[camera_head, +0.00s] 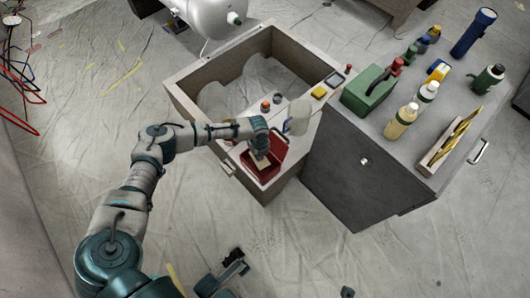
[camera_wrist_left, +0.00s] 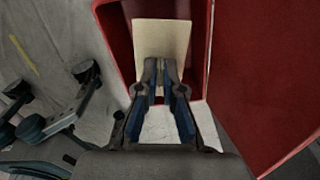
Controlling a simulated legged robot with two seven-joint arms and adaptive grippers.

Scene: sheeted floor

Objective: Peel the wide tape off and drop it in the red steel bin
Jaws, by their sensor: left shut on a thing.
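The red steel bin (camera_head: 280,147) stands at the front of the wooden crate, with its red side or lid large at the right of the left wrist view (camera_wrist_left: 262,75). My left gripper (camera_head: 262,154) is over the bin's opening. In the left wrist view its fingers (camera_wrist_left: 160,72) are closed together on a flat cream piece, which looks like the wide tape (camera_wrist_left: 160,38). The tape lies within the bin's outline; whether it touches the bottom I cannot tell. My right gripper (camera_head: 236,268) is low at the bottom of the head view, empty, its fingers apart.
A white tank (camera_head: 213,15) is behind. The sheeted floor in front is mostly clear.

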